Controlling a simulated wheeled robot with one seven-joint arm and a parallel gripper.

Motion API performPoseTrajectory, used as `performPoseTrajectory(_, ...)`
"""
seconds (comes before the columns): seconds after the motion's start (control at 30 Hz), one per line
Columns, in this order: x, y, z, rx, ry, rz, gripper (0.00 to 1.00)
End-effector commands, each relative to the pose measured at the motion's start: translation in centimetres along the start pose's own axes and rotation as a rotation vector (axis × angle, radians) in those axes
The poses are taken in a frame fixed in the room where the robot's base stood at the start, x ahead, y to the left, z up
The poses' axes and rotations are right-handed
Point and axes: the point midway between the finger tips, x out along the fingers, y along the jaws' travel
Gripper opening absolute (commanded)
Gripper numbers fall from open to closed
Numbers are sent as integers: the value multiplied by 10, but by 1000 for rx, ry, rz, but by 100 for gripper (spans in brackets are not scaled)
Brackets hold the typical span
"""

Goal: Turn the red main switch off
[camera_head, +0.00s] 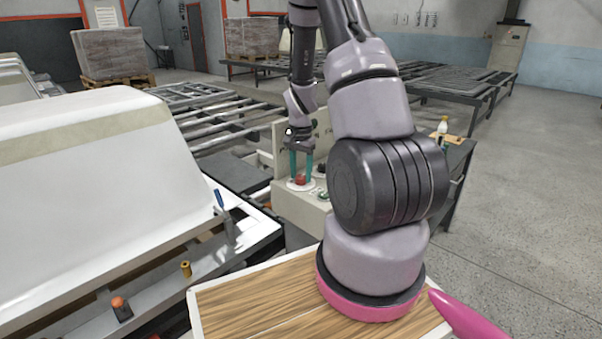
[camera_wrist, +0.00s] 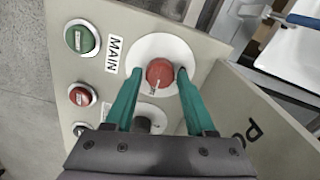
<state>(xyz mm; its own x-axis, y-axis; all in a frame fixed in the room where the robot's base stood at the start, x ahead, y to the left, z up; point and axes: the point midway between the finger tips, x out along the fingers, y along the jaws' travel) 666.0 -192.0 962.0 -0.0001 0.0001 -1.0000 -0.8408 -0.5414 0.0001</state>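The red main switch (camera_wrist: 160,73) is a round red knob on a white disc, beside a "MAIN" label, on a beige control panel (camera_wrist: 75,12). It also shows in the head view (camera_head: 299,179). My gripper (camera_wrist: 153,75) reaches down over it, with one teal finger on each side of the knob. The right finger looks very close to the knob or touching it; a small gap shows at the left finger. I cannot tell whether it grips the knob. A light pointer mark on the knob points toward the lower left in the wrist view.
A green button (camera_wrist: 81,38) and a red button (camera_wrist: 81,95) sit left of the switch. A dark knob (camera_wrist: 148,122) lies below it, between my fingers. A white tub shell (camera_head: 90,165) stands at the left in the head view.

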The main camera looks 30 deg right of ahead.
Motion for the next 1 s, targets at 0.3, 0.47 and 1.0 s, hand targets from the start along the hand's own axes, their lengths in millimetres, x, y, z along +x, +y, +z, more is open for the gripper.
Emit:
performPoseTrajectory(0.3,0,0,0,-5,0,0,0)
performPoseTrajectory(0.47,0,0,0,-38,0,0,0)
performPoseTrajectory(1.0,-1,0,0,-450,1,-1,0)
